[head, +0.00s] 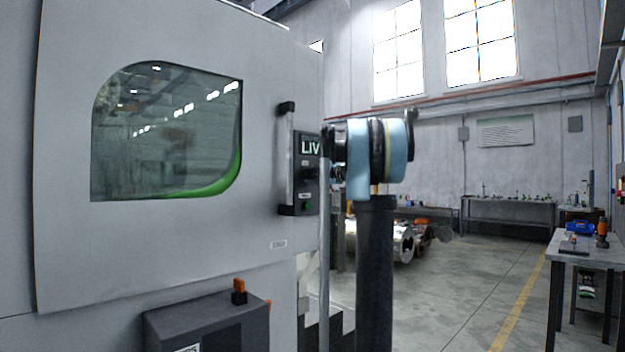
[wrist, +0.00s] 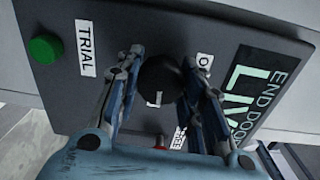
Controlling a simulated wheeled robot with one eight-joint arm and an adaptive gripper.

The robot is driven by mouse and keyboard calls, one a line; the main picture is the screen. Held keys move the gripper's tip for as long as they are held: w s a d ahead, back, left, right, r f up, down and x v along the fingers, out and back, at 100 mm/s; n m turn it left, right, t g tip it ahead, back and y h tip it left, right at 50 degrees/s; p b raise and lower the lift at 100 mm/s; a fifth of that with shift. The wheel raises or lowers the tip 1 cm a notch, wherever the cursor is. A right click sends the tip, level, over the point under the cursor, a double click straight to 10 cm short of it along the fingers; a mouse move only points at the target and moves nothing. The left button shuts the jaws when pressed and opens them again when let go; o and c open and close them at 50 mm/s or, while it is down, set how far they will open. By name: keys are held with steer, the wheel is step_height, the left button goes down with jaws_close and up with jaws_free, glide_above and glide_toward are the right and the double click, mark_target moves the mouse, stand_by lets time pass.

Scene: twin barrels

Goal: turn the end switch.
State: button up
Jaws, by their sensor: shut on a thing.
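The end switch is a dark round knob (wrist: 161,84) with a small white mark, on the dark control panel (wrist: 225,38) in the wrist view. My gripper (wrist: 163,70) has a finger on each side of the knob and is shut on it. Labels reading TRIAL (wrist: 85,48) and a partly covered one starting with O (wrist: 204,61) flank the knob. In the head view the panel (head: 299,190) is beside the machine's door handle, and my arm reaches it from the right; the fingers are hard to make out there.
A green button (wrist: 45,48) and a lit display (wrist: 250,85) reading END DOOR and LIV share the panel. A vertical door handle (head: 286,160) stands just left of it. A grey box (head: 205,322) with an orange-topped part juts out below. Open floor lies right.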

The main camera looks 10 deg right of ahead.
steer(key=shift+d+f+m, duration=0.1)
steer(key=shift+f+m, duration=0.05)
steer(key=shift+m, duration=0.45)
steer(key=o, duration=1.1)
steer(key=shift+w, duration=0.1)
steer(key=v, duration=1.2)
